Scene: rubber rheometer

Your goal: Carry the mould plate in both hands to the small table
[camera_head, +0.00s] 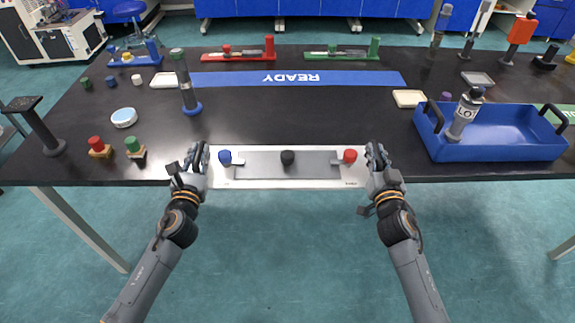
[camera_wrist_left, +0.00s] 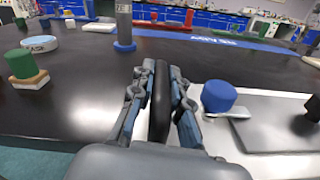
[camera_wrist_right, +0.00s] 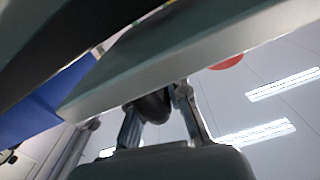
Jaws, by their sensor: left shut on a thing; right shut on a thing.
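The mould plate (camera_head: 258,164) is a long silver plate with blue, black and red knobs in a row. It lies level at the table's front edge, its near side slightly past the edge; I cannot tell whether it touches the table. My left gripper (camera_head: 199,156) is at its left end, shut on a dark upright handle (camera_wrist_left: 160,105). My right gripper (camera_head: 377,155) is at its right end, shut on a dark handle (camera_wrist_right: 152,106), seen from below with a pale slab, likely the plate (camera_wrist_right: 190,60), above. I cannot make out the small table.
The black table (camera_head: 310,115) carries a blue tray (camera_head: 500,150) with a bottle at right. A dark cylinder on a blue base (camera_head: 188,90) and red and green knobbed blocks (camera_head: 135,149) stand at left. Red and green fixtures (camera_head: 342,54) are at the back. Green floor (camera_head: 285,260) lies in front.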

